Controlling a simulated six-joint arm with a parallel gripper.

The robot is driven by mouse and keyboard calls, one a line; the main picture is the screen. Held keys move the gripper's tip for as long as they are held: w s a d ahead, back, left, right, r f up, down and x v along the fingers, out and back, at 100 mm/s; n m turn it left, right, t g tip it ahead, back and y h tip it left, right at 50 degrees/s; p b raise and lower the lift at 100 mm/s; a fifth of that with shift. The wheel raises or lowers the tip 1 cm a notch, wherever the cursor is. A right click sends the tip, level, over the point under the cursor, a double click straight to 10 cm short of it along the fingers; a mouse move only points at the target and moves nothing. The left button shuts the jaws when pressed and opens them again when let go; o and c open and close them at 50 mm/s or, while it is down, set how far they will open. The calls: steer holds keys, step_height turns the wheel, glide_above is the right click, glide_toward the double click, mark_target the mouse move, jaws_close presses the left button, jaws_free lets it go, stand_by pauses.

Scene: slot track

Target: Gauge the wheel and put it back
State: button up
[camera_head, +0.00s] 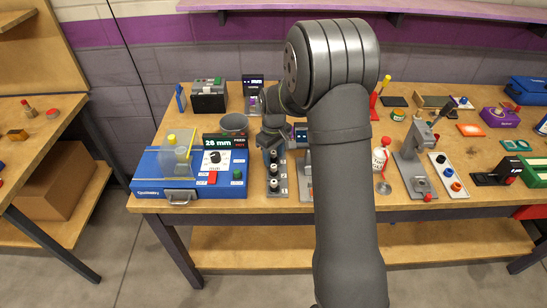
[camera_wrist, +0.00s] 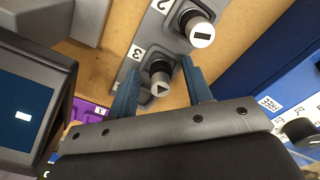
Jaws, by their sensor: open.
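A numbered grey rack (camera_head: 283,188) stands right of the blue gauge box (camera_head: 147,187), whose display (camera_head: 222,142) reads 26 mm. In the wrist view, a grey wheel with a triangle mark (camera_wrist: 160,86) stands on a dark holder at slot 3. Another wheel with a bar mark (camera_wrist: 201,33) stands at slot 2. My gripper (camera_wrist: 160,70) is open, its blue fingers on either side of the triangle wheel, with a gap visible on each side. In the head view my gripper (camera_head: 271,142) is over the rack's far end and hides slot 3. I cannot tell its exact height.
On the gauge box are a dark knob (camera_head: 215,157), a red button (camera_head: 212,177) and a clear yellow-topped guard (camera_head: 177,155). A grey bowl (camera_head: 234,124) stands behind. A dark block with a screen (camera_wrist: 25,100) is close left in the wrist view. My arm hides the bench's middle.

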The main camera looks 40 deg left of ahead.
jaws_close()
